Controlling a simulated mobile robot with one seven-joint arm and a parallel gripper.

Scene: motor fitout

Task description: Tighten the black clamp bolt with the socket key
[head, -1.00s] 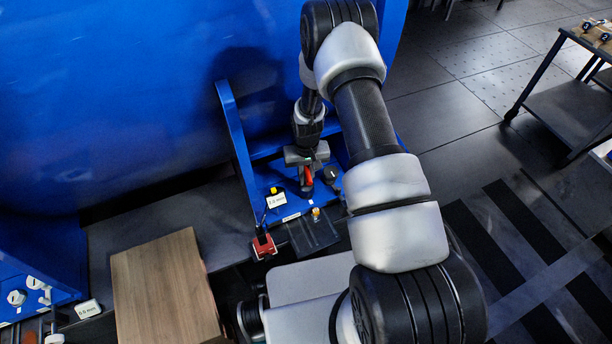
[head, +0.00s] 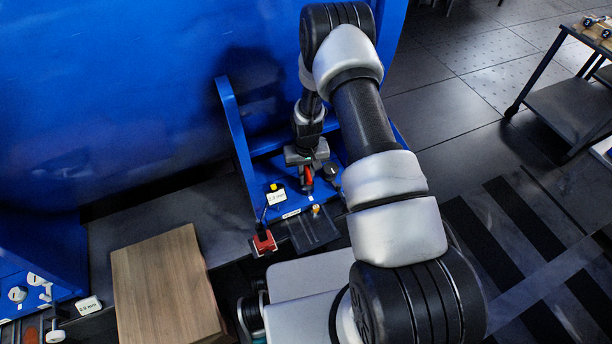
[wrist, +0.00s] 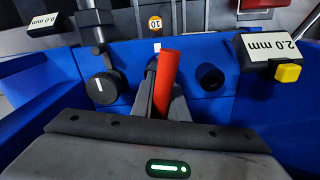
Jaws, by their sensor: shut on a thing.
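My gripper (head: 307,178) is low over the blue bracket, pointing down. Its fingers (wrist: 168,105) are shut on a red-handled tool (wrist: 165,80), which looks like the socket key; the red also shows in the head view (head: 308,174). The tool's lower end is hidden, so I cannot tell whether it sits on a bolt. A round black knob-like part with a white mark (wrist: 106,87) is left of the tool in the wrist view, apart from it; it may be the clamp bolt. A dark round hole (wrist: 210,77) lies to the right.
A red piece (head: 263,242) and a dark tray (head: 314,230) are at the bracket's front edge. A wooden board (head: 165,285) lies front left. The big blue housing (head: 120,90) blocks the back.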

